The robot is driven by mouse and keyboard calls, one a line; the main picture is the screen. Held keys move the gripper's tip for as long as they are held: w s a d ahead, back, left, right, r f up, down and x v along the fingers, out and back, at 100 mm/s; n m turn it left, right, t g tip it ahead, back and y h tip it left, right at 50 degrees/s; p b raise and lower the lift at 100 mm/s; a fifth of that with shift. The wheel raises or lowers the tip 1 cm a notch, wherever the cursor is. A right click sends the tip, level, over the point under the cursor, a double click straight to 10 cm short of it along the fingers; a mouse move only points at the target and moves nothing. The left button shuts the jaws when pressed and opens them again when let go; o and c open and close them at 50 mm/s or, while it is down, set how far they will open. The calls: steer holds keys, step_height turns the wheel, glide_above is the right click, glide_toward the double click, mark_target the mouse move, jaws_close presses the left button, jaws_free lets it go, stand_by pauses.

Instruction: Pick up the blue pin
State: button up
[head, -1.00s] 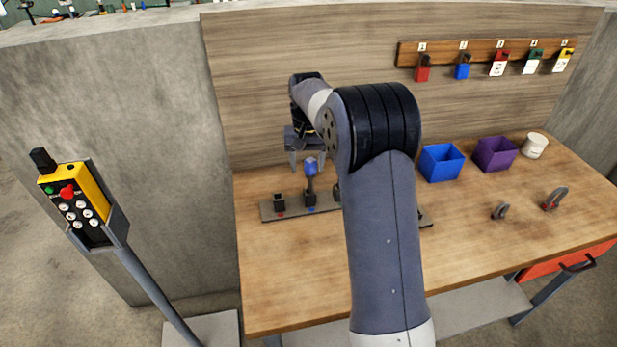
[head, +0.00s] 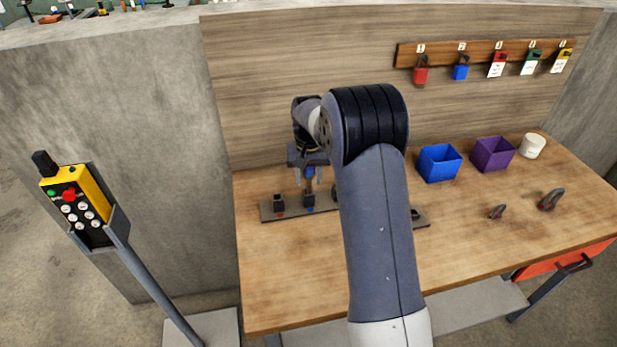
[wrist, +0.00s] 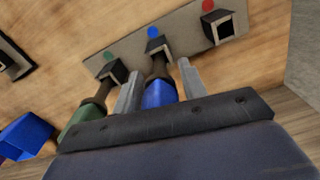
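The blue pin (head: 310,173) stands upright in a black socket on the grey strip (head: 268,213) on the bench. In the wrist view the blue handle (wrist: 158,93) lies between my two fingers, and its dark shaft runs into the socket by the blue dot. My gripper (head: 308,180) points down over the pin with one finger on each side. The fingers look open, with narrow gaps beside the handle in the head view. My arm hides part of the strip.
A green-handled pin (wrist: 85,118) stands close beside the left finger in the wrist view. An empty socket (wrist: 224,27) is by the red dot. A blue bin (head: 440,164), a purple bin (head: 493,154) and shackles (head: 551,199) are to the right.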

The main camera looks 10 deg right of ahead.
steer(key=c, duration=0.7)
step_height(320, 180, up, 10)
steer(key=shift+b, duration=0.7)
step_height(320, 180, up, 6)
steer(key=p, duration=0.6)
steer(key=shift+r, duration=0.25)
